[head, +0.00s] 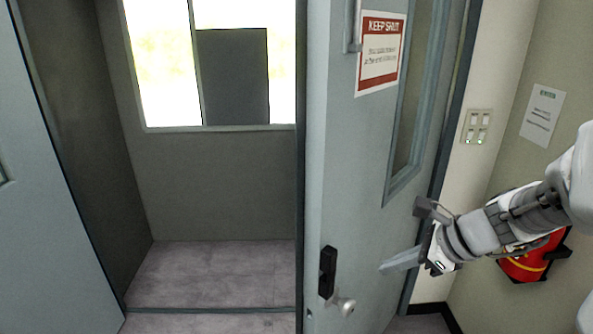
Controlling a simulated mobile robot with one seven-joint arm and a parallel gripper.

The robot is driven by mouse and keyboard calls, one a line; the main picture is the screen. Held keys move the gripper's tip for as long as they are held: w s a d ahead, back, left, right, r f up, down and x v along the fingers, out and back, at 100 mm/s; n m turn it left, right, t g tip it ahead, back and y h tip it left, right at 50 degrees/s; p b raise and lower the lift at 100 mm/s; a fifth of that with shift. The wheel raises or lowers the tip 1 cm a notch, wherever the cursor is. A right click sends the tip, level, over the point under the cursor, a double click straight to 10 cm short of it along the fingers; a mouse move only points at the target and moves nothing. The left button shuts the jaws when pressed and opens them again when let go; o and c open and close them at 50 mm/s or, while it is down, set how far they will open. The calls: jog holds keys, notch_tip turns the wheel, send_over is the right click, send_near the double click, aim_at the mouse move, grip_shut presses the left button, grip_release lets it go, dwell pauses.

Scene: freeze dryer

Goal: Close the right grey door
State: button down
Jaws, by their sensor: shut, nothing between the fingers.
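The right grey door (345,180) stands ajar in the middle of the head view. I cannot tell if the fingertips touch the door.
The left grey door (45,220) is at the far left. Between the doors is an opening with a grey floor (210,275) and a bright window beyond. A switch panel (477,127), a paper notice (542,115) and a red extinguisher (525,265) are on the right wall.

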jog(key=d+m, duration=0.1)
jog(key=m, duration=0.2)
send_near(333, 264)
notch_tip(333, 264, down, 5)
jog(key=shift+w+a+r+t, duration=0.1)
jog(key=shift+w+a+t, duration=0.1)
jog(key=shift+w+a, duration=0.45)
jog(key=shift+w+a+r+t, duration=0.1)
jog(key=shift+w+a+t, duration=0.1)
jog(key=shift+w+a, duration=0.35)
jog(key=shift+s+a, duration=0.1)
jog(key=shift+a, duration=0.1)
